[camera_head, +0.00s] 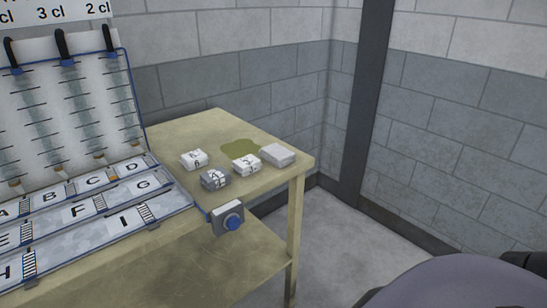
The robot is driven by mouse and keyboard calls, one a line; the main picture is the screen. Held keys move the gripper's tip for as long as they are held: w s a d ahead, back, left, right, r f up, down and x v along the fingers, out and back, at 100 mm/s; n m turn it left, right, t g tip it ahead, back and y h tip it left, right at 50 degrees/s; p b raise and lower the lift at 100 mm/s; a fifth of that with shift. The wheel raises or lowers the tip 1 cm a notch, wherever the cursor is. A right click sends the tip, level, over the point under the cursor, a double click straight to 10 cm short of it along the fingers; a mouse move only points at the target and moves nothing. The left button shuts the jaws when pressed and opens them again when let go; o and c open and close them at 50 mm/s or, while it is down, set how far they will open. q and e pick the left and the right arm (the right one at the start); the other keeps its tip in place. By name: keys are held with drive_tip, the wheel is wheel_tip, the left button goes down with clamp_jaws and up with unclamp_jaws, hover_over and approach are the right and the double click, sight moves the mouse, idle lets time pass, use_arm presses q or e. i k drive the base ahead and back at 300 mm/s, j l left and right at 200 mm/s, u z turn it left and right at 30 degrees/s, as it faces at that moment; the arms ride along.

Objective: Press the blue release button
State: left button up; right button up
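The blue release button (233,222) sits on a small grey box (225,213) at the front edge of the table, just right of the lettered panel. The button faces outward from the table's front side. Nothing covers it. Neither of my grippers shows in the head view, so their place relative to the button cannot be seen.
The wooden table (263,201) has a lower shelf. On its top are several small grey and white blocks (246,164) and a greenish stain (240,148). A lettered panel (75,213) stands at left. Block walls and a dark post (362,100) enclose the right.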

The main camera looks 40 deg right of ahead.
sight(234, 223)
drive_tip(key=k+j, duration=0.45)
drive_tip(key=k+j+z, duration=0.15)
drive_tip(key=z, duration=3.35)
drive_tip(key=u, duration=2.8)
